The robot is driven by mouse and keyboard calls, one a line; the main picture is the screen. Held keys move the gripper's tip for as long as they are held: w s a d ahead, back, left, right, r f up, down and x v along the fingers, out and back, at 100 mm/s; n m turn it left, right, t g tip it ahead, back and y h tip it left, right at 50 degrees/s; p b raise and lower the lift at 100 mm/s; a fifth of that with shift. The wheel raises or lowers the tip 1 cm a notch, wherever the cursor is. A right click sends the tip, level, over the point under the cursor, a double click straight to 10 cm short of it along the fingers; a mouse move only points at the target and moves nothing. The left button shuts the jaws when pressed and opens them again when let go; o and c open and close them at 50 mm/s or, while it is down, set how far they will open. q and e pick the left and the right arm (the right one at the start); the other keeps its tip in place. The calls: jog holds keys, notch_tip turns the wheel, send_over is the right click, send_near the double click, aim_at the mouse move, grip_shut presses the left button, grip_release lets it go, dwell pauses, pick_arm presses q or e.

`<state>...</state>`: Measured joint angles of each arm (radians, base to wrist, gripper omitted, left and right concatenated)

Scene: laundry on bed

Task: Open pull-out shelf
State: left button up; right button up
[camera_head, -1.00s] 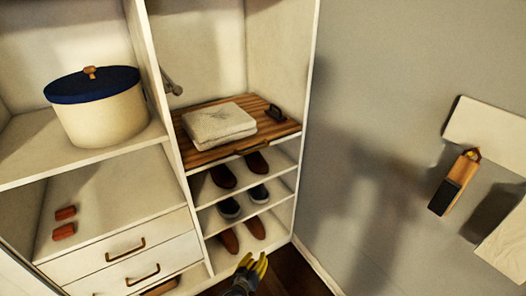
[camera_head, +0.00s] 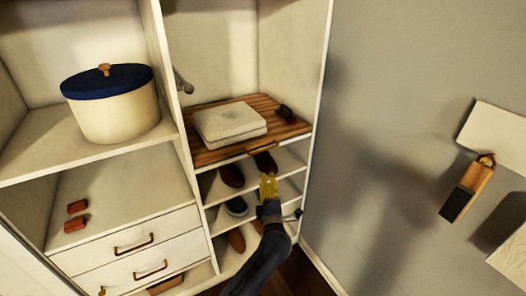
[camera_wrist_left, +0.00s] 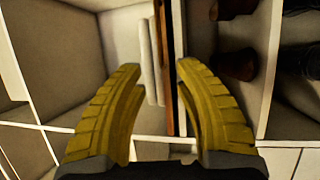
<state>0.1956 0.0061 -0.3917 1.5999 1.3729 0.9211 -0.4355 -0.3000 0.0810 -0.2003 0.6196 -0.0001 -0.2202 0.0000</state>
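The wooden pull-out shelf (camera_head: 207,155) is in the right closet bay in the head view, with a handle (camera_head: 262,151) on its front edge. A folded light cloth (camera_head: 230,121) and a small dark object (camera_head: 285,112) lie on it. My left gripper (camera_head: 268,180) is just below and in front of the handle, with yellow fingers pointing up at it. In the left wrist view the fingers (camera_wrist_left: 157,68) are spread open, and the shelf's brown edge (camera_wrist_left: 166,50) shows beyond the gap between them. Contact with the handle is not visible. My right gripper is out of view.
Shoes (camera_head: 237,206) stand on white racks below the shelf. A grey wall (camera_head: 390,120) borders the right side.

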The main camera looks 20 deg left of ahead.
aim_at(262, 150)
pick_arm(q)
jog(key=x, duration=1.6)
jog(key=shift+o, duration=0.2)
grip_shut()
